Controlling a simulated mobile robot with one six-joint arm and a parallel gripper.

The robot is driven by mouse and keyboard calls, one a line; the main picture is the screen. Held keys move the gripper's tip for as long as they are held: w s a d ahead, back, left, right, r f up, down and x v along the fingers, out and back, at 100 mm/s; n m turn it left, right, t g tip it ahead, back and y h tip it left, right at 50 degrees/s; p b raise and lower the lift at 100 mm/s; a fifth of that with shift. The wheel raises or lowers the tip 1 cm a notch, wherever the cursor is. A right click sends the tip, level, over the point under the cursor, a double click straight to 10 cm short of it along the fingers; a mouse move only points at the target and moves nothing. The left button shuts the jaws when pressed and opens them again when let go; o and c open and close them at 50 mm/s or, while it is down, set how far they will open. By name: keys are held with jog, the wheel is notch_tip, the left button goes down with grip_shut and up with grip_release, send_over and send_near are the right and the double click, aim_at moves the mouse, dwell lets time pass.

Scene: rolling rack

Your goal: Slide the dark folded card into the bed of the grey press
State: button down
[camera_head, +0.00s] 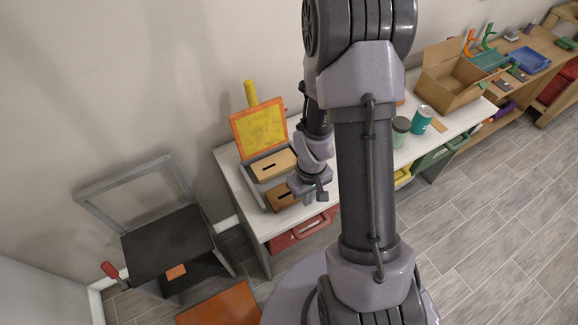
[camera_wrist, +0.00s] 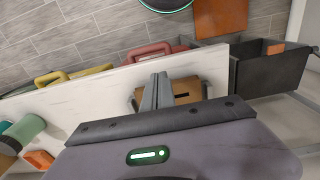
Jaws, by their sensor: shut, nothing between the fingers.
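My gripper (camera_head: 313,198) is shut and empty above the front of the white table, just right of a brown slotted box (camera_head: 281,197). In the wrist view my two fingers (camera_wrist: 159,78) are together, pointing at the table edge, with the brown box (camera_wrist: 186,92) partly hidden beside them. A low grey unit (camera_head: 252,183) at the table's left end has a raised orange-framed yellow panel (camera_head: 260,126) and a tan slotted block (camera_head: 273,165). It may be the grey press, but I cannot tell for sure. I cannot make out the dark folded card in either view.
Red (camera_head: 297,233) and yellow bins sit below. Right-side floor is clear.

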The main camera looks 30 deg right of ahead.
aim_at(305, 218)
notch_tip(305, 218, down, 11)
jog(key=b, duration=0.4)
jog(key=shift+f, duration=0.15)
jog(key=w, duration=0.2)
jog(key=shift+w+r+b, duration=0.25)
jog(key=shift+w+b, duration=0.15)
jog(key=shift+w+r, duration=0.1)
jog(key=shift+w, duration=0.4)
jog(key=shift+w, duration=0.1)
jog(key=shift+w+a, duration=0.1)
jog(key=shift+w, duration=0.95)
jog(key=shift+s, duration=0.15)
